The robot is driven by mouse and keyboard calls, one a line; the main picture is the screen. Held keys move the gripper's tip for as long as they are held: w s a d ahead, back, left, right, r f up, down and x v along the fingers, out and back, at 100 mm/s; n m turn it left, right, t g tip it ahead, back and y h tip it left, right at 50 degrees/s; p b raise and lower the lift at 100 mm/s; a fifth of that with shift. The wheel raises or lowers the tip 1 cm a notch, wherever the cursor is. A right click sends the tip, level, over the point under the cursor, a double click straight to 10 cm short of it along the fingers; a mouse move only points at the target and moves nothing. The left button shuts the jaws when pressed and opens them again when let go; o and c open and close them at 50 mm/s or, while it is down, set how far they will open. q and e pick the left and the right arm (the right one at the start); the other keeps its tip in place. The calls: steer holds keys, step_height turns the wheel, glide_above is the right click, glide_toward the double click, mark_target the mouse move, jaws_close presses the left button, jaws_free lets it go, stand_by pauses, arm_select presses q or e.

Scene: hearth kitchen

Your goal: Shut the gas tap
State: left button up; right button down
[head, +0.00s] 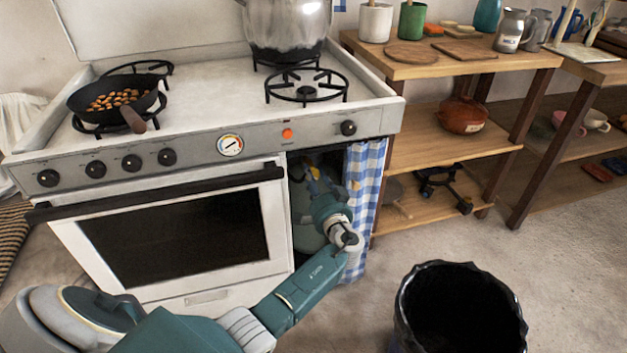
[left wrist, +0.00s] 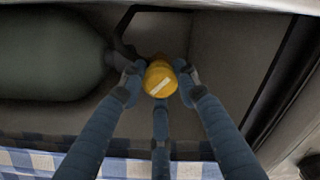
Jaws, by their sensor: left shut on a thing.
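The gas tap is a round yellow knob with a pale bar across its face; in the left wrist view the gas tap (left wrist: 160,79) sits between my fingertips. My left gripper (left wrist: 158,82) is shut on it, with blue fingers touching its sides. In the head view my left gripper (head: 318,185) reaches into the open cupboard beside the oven, in front of the gas bottle (head: 302,215). The grey-green bottle (left wrist: 50,55) also shows at the left of the left wrist view. My right gripper is not in view.
A blue checked curtain (head: 362,195) hangs at the right of the cupboard opening, close to my arm. The stove (head: 215,85) holds a pan (head: 112,100) and a large pot (head: 288,28). A black bin (head: 408,300) stands on the floor at the front right.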

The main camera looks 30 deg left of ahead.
arm_select(q)
steer(key=m, duration=0.4)
steer(key=shift+w+d+r+m, duration=0.15)
steer(key=shift+w+r+m, duration=0.05)
steer(key=shift+r+m, duration=0.1)
steer(key=shift+f+m+p, duration=0.15)
steer(key=shift+m+p, duration=0.35)
steer(key=shift+m, duration=2.2)
steer(key=shift+d, duration=0.1)
steer(key=o, duration=1.2)
steer(key=shift+f, duration=0.15)
steer(key=shift+c, duration=0.2)
steer(key=shift+s+d, duration=0.1)
steer(key=shift+s, duration=0.05)
steer(key=v, duration=1.1)
steer(key=shift+s+d, duration=0.2)
steer(key=shift+d, duration=0.1)
